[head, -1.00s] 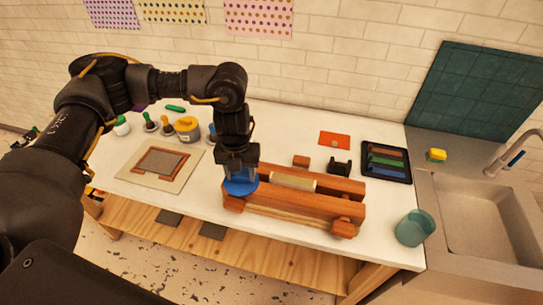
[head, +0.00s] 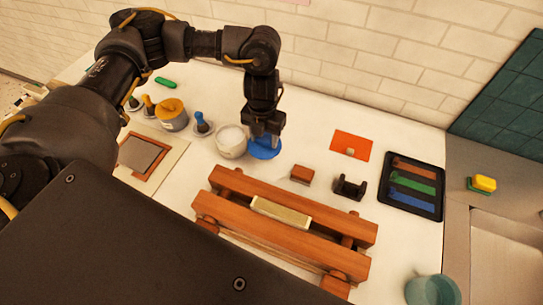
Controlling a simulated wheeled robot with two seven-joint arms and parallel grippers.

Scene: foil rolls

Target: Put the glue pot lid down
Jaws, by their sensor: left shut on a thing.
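A round blue lid (head: 265,149) is between the fingertips of my left gripper (head: 264,138), which is shut on it. The lid is at or just above the white table, right beside an open pot (head: 231,141) with pale contents. I cannot tell whether the lid touches the table. A second pot with a yellow lid (head: 171,107) stands to the left. My right gripper is not in view.
A wooden press with a pale roll (head: 281,212) lies in front. An orange card (head: 351,145), a small wooden block (head: 302,174), a black holder (head: 349,187) and a black tray (head: 412,208) with coloured bars are to the right. A blue-handled tool (head: 201,124) stands left of the open pot.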

